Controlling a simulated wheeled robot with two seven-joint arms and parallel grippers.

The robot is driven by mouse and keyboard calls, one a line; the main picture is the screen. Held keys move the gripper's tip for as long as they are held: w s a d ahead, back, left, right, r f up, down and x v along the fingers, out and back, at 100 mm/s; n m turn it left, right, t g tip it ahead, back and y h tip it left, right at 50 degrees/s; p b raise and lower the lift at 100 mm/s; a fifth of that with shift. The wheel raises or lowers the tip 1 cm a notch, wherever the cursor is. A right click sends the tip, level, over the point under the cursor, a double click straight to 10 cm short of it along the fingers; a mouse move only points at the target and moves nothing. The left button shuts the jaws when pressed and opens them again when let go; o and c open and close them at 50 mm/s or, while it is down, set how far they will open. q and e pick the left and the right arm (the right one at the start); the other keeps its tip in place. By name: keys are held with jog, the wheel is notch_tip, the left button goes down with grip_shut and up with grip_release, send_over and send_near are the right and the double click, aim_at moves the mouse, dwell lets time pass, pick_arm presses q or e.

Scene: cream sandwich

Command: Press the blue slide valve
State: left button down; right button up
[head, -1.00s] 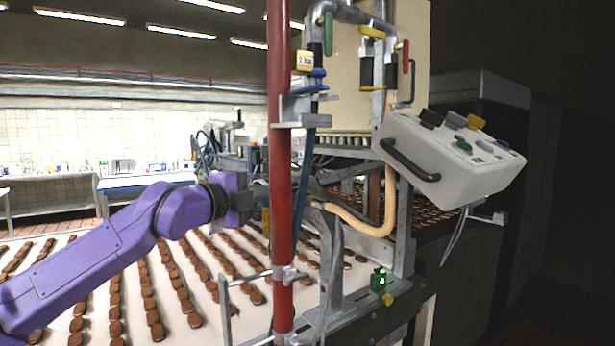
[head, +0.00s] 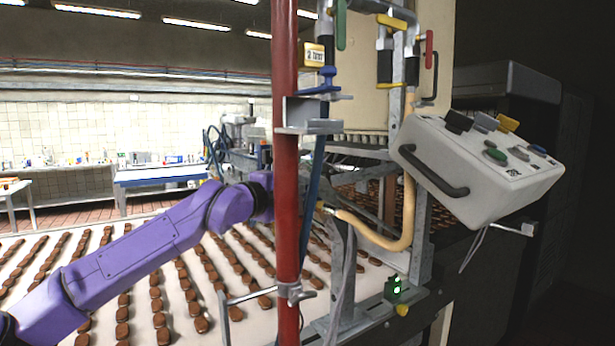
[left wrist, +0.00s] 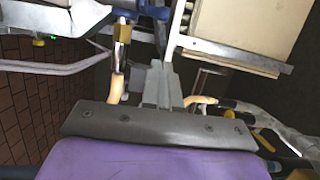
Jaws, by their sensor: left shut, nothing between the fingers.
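The blue slide valve (head: 320,86) is a small blue handle with a flat blue bar, mounted on the red vertical pole's bracket below a yellow-labelled box. A blue part also shows at the top of the left wrist view (left wrist: 150,8), but I cannot tell if it is the same valve. My left arm reaches in from the left below the valve's height, and its end is hidden behind the red pole in the head view. In the left wrist view my left gripper (left wrist: 156,75) has its grey fingers together, with nothing held. My right gripper is not in view.
The red pole (head: 286,180) stands in front of my left arm's end. A tan hose (head: 375,237) and metal frame lie right of it. A white control box (head: 470,170) with a dark handle juts out at right. Chocolate-brown biscuits cover the conveyor (head: 250,325) below.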

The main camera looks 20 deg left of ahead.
aim_at(311, 182)
pick_arm(q)
jog(key=w+p, duration=0.6)
jog(key=w, duration=0.2)
jog(key=shift+w+f+p, duration=0.15)
jog(key=shift+w+p, duration=0.1)
jog(key=shift+p, duration=0.1)
jog(key=shift+d, duration=0.1)
